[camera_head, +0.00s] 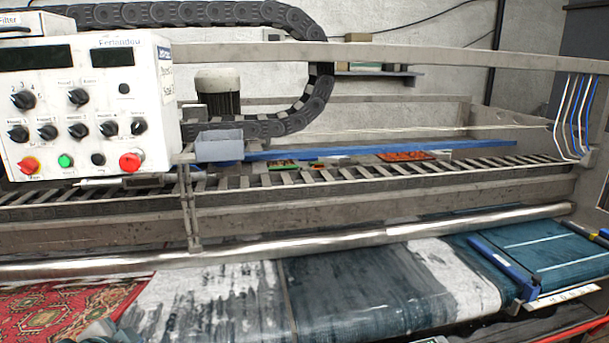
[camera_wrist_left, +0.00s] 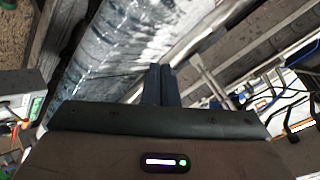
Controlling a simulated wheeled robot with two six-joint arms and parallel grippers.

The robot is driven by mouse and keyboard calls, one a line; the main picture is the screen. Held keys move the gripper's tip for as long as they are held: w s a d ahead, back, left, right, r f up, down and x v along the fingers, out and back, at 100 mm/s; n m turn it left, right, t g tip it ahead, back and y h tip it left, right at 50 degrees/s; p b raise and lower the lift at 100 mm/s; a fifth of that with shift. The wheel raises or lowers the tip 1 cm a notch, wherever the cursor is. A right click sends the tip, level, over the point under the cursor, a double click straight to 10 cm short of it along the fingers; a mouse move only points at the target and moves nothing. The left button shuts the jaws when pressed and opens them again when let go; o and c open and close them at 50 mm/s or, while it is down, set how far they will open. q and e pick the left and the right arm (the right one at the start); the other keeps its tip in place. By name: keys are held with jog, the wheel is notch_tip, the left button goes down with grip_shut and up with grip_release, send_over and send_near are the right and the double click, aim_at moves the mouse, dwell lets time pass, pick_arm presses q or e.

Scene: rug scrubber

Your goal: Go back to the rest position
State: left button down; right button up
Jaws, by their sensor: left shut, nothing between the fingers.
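My left gripper (camera_wrist_left: 160,70) shows in the left wrist view, its two dark fingers together with nothing between them. Blurred rollers and a wet, shiny surface lie beyond the fingertips. I cannot make out either gripper clearly in the head view. The rug scrubber's control panel (camera_head: 85,110) is at the left of the head view, with black knobs, a green button and red buttons. The scrubber's wet belt (camera_head: 350,290) runs along the lower part of that view.
A long metal roller (camera_head: 330,240) and a slatted frame (camera_head: 370,172) cross the machine. A red patterned rug (camera_head: 50,312) lies at lower left. A black cable chain (camera_head: 200,13) arches over the top. A blue bar (camera_head: 500,265) stands at the right.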

pick_arm(q)
jog(key=s+d+f+n+g, duration=0.3)
jog(key=s+d+f+n, duration=0.1)
jog(key=s+f, duration=0.75)
jog(key=s+d+f+n+g, duration=0.35)
jog(key=s+f, duration=0.45)
jog(key=s, duration=0.7)
notch_tip(320, 180, down, 33)
jog(key=a+g+b, duration=0.2)
jog(key=a+b, duration=0.1)
jog(key=s+f+b, duration=0.3)
jog(key=s+f, duration=1.5)
jog(key=f, duration=0.4)
jog(key=shift+a+g, duration=0.35)
jog(key=shift+a, duration=0.05)
jog(key=shift+n, duration=0.25)
